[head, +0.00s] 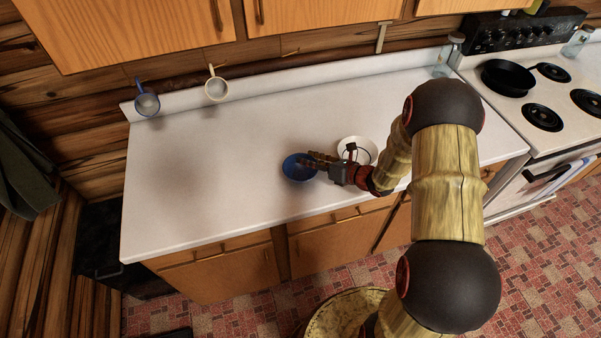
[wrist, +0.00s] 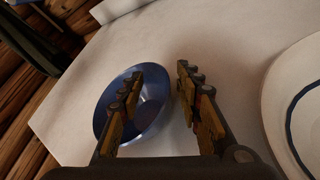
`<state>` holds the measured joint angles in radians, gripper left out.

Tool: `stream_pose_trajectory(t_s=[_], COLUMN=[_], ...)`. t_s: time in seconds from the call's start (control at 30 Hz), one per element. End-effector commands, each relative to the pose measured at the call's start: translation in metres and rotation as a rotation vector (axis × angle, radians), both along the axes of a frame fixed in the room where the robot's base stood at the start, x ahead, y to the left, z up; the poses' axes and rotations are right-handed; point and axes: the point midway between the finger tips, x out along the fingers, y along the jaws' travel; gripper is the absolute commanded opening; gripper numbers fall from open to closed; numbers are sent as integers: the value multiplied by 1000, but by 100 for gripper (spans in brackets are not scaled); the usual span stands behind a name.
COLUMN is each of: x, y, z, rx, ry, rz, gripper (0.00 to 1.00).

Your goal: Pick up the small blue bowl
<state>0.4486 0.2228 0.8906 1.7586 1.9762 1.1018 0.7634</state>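The small blue bowl (head: 297,168) stands on the white counter near its front edge in the head view. It also shows in the wrist view (wrist: 153,104), where its right rim lies between the fingers and the left finger covers part of its inside. My gripper (head: 318,160) is at the bowl's right side in the head view. In the wrist view my gripper (wrist: 160,70) has its two fingers spread apart with a gap between them. The left finger is over the bowl and the right finger is outside its right rim. I cannot tell whether either finger touches the bowl.
A white bowl or plate (head: 357,148) with a dark rim line (wrist: 294,110) stands to the right, close to my gripper. A blue mug (head: 147,104) and a cream mug (head: 217,89) are at the back left. The stove (head: 540,95) is right. The counter's left part (head: 190,190) is clear.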

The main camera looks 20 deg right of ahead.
Motion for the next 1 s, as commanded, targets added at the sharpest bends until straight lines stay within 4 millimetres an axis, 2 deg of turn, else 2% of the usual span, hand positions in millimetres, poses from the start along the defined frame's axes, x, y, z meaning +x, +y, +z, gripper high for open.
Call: stream_pose_trajectory(t_s=[0.23,0.8,1.0], x=[1,1,1], y=[0,0,0], z=[0,0,0], rx=[0,0,0], ry=[0,0,0], rz=[0,0,0], gripper=[33,1,0])
